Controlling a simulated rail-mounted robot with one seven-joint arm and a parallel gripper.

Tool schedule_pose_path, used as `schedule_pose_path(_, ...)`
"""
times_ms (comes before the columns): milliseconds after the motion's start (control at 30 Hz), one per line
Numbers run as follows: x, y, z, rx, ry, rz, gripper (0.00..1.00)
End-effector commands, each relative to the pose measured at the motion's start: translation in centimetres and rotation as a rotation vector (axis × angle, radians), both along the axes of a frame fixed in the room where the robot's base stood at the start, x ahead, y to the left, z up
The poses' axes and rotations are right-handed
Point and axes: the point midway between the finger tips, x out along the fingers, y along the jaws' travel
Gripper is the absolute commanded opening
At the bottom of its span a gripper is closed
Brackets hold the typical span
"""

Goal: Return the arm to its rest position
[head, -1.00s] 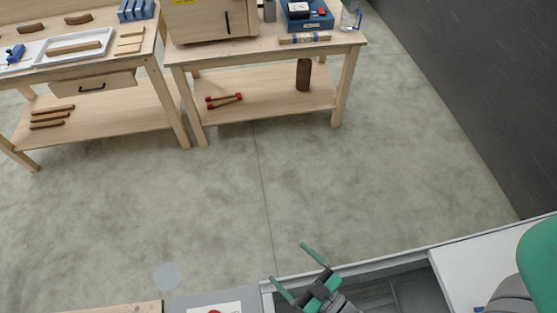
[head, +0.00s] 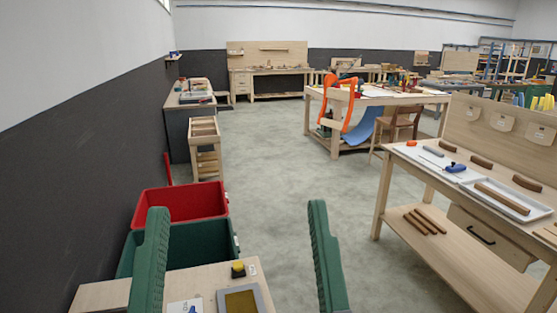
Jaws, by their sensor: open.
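My gripper (head: 237,207) is in the lower part of the head view, close to the camera. Its two green ribbed fingers point up in the picture and stand wide apart. It is open, with nothing between the fingers. The rest of my arm is out of the frame or hidden below its lower edge.
A red bin (head: 185,204) and a dark green bin (head: 196,246) are beyond the fingers. A wooden surface (head: 100,294) lies below, with a yellow-topped button box (head: 238,270). A workbench (head: 415,190) stands right. Open floor (head: 285,180) lies in the middle.

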Motion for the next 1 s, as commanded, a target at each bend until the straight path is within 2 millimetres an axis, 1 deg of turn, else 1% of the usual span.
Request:
schedule_pose_path(33, 0.4, -0.5, 3.6, 0.002, 0.011, -0.012, 0.90)
schedule_pose_path(167, 0.5, -0.6, 8.3, 0.003, 0.014, -0.012, 0.90)
schedule_pose_path(200, 0.5, -0.6, 9.9, 0.004, 0.015, -0.012, 0.90)
schedule_pose_path(267, 0.5, -0.6, 12.5, 0.006, 0.015, -0.010, 0.90)
schedule_pose_path(300, 0.5, -0.6, 14.4, 0.007, 0.016, -0.010, 0.90)
schedule_pose_path(367, 0.5, -0.6, 17.4, 0.007, 0.016, -0.008, 0.90)
schedule_pose_path(400, 0.5, -0.6, 19.5, 0.008, 0.016, -0.007, 0.90)
schedule_pose_path(500, 0.6, -0.6, 23.9, 0.010, 0.017, -0.005, 0.90)
schedule_pose_path(533, 0.6, -0.6, 24.9, 0.010, 0.018, -0.005, 0.90)
schedule_pose_path(600, 0.6, -0.5, 26.8, 0.012, 0.018, -0.003, 0.90)
schedule_pose_path(700, 0.6, -0.5, 28.2, 0.012, 0.019, -0.002, 0.90)
schedule_pose_path(800, 0.6, -0.5, 28.4, 0.013, 0.019, -0.001, 0.90)
schedule_pose_path(1000, 0.6, -0.5, 28.1, 0.014, 0.019, -0.002, 0.90)
